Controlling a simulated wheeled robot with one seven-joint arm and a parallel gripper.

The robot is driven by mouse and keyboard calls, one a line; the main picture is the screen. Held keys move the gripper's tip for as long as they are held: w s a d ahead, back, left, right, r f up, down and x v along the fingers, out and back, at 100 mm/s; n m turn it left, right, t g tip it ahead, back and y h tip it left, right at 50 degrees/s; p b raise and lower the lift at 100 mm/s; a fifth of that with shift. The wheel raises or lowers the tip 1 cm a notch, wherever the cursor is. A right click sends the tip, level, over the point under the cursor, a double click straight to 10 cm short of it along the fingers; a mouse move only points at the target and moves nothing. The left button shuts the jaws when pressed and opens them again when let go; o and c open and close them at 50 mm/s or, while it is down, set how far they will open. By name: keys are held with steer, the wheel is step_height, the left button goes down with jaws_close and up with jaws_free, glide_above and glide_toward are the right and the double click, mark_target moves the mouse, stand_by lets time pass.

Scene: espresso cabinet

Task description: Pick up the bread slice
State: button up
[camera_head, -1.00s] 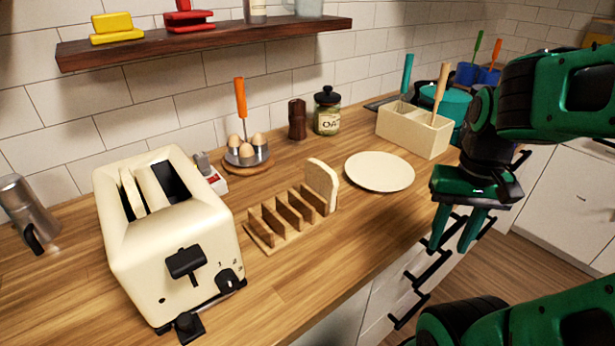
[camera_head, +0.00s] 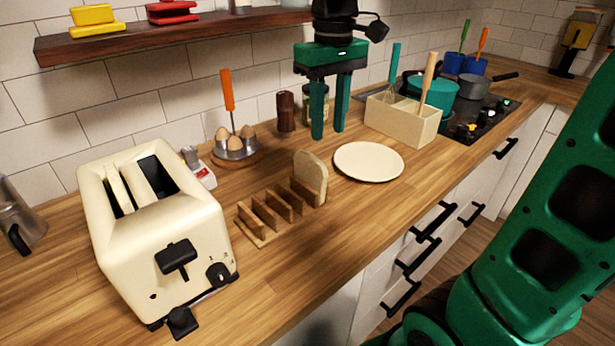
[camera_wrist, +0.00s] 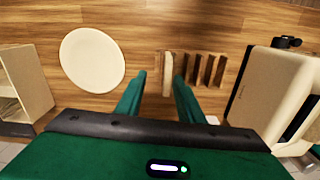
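A pale bread slice (camera_head: 311,170) stands upright in the end slot of a wooden toast rack (camera_head: 256,238), at the end nearest the plate. My gripper (camera_head: 328,134) points down with its green fingers apart and empty, higher than the slice and toward the wall side of it. In the wrist view the bread slice (camera_wrist: 167,66) is seen edge-on, lying in the picture between and just beyond the two fingertips (camera_wrist: 159,80). The fingers do not touch it.
A cream plate (camera_head: 369,161) lies right of the rack. A cream toaster (camera_head: 175,240) stands at the left. Behind are an egg holder (camera_head: 236,150), a brown mill (camera_head: 285,111) and a partly hidden jar (camera_head: 306,104). A utensil box (camera_head: 403,126) stands right of my gripper.

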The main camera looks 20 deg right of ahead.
steer(key=a, duration=0.1)
steer(key=w+a+r+n, duration=0.1)
steer(key=shift+w+a, duration=0.3)
steer(key=shift+a, duration=0.1)
glide_above(309, 155)
steer(key=f, duration=0.4)
steer(key=shift+s+d+f, duration=0.1)
steer(key=shift+s+f, duration=0.15)
steer(key=shift+w+f, duration=0.15)
steer(key=shift+f, duration=1.35)
steer(key=shift+w+f, duration=0.15)
steer(key=shift+f, duration=1.35)
jaws_close()
